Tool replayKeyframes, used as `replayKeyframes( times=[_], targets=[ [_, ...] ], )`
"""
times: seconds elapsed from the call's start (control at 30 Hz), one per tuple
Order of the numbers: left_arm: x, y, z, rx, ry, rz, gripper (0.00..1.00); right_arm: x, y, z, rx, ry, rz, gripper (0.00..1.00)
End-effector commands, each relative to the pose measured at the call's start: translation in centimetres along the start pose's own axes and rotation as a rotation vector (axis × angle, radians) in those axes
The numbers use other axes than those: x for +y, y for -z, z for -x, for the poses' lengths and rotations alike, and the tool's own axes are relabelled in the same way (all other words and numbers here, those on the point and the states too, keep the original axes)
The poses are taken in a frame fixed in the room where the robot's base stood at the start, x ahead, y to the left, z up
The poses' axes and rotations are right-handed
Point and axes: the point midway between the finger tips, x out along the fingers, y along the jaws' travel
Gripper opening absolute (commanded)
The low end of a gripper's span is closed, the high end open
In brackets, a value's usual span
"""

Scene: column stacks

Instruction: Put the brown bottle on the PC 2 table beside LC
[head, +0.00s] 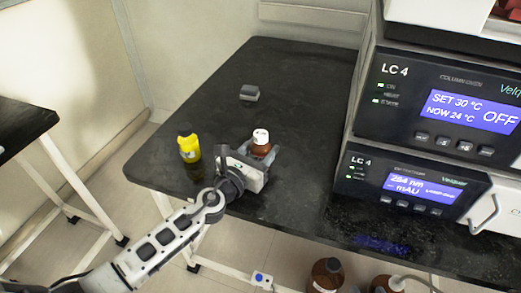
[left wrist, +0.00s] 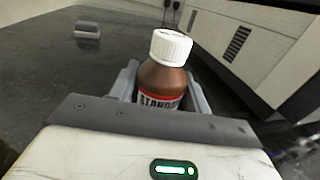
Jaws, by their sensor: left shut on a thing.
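The brown bottle (head: 261,149) with a white cap is upright over the black table (head: 300,82), left of the LC 4 stack. My left gripper (head: 259,160) is shut around its body. In the left wrist view the bottle (left wrist: 164,82) stands between the two grey fingers, with part of a red and white label showing. The gripper hides its base, so I cannot tell whether it touches the table. The instrument units (head: 437,110) beside it read LC 4; no PC 2 label shows. My right gripper is not in view.
A yellow bottle (head: 189,146) with a black cap stands left of my gripper, near the table's left edge. A small grey block (head: 249,92) lies further back. The table's back area is clear. More brown bottles (head: 327,274) stand below the front edge.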

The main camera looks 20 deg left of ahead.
Motion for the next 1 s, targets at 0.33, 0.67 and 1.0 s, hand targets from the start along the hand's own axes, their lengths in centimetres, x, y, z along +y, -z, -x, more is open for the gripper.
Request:
replayKeyframes(
  times=[0.33,0.67,1.0],
  targets=[
    [0.0,0.1,0.0,0.0,0.0,-0.001,0.69,0.0,-0.1,0.1,0.0,0.0,-0.002,0.4],
    [0.0,0.0,3.0,0.004,0.002,-0.002,0.69,0.1,-0.2,0.1,-0.008,-0.003,0.001,0.4],
    [0.0,0.2,10.0,0.003,0.001,-0.001,0.69,0.1,-1.1,-0.5,-0.006,0.002,-0.008,0.4]
  ],
)
